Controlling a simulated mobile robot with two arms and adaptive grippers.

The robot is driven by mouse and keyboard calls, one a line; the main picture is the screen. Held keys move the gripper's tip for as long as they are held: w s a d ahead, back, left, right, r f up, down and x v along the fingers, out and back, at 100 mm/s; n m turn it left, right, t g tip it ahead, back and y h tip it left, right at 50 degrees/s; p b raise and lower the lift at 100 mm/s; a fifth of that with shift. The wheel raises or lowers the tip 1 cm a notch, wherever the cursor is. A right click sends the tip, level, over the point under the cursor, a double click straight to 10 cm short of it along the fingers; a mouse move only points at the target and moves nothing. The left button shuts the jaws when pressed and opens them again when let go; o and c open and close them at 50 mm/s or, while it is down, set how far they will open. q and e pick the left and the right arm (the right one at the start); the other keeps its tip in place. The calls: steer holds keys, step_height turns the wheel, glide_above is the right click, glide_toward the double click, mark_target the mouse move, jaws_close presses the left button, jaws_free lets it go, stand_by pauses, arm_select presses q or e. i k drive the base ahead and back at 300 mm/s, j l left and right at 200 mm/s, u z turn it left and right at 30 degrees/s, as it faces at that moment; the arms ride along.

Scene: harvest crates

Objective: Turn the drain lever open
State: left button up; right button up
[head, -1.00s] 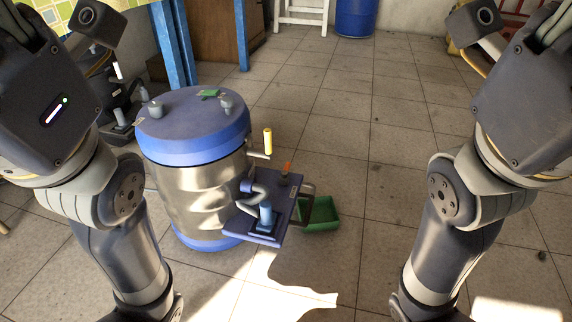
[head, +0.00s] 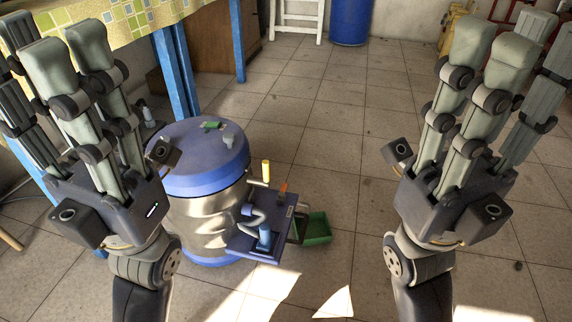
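A steel drum (head: 200,215) with a blue lid (head: 205,165) stands on the floor left of centre. A blue shelf (head: 245,243) juts from its right side. A small orange-tipped lever (head: 283,188) stands on the shelf's back part, and a blue upright handle (head: 264,238) stands at its front. A crank with a yellow grip (head: 266,171) is behind. I cannot tell for sure which one is the drain lever. My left gripper (head: 60,48) is raised, open and empty, left of the drum. My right gripper (head: 508,48) is raised, open and empty, far to its right.
A green tray (head: 318,228) lies on the floor right of the shelf. A table with a patterned cloth (head: 130,18) and blue legs stands at the back left. A blue barrel (head: 349,22) and a white stool (head: 298,18) are at the back. The tiled floor at centre right is clear.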

mark_target(281, 194)
steer(key=i+l+u, duration=0.1)
steer(key=u, duration=0.8)
steer(key=i+l+u, duration=0.1)
steer(key=l+u, duration=0.35)
steer(key=l, duration=0.5)
steer(key=l+u, duration=0.5)
steer(key=l, duration=1)
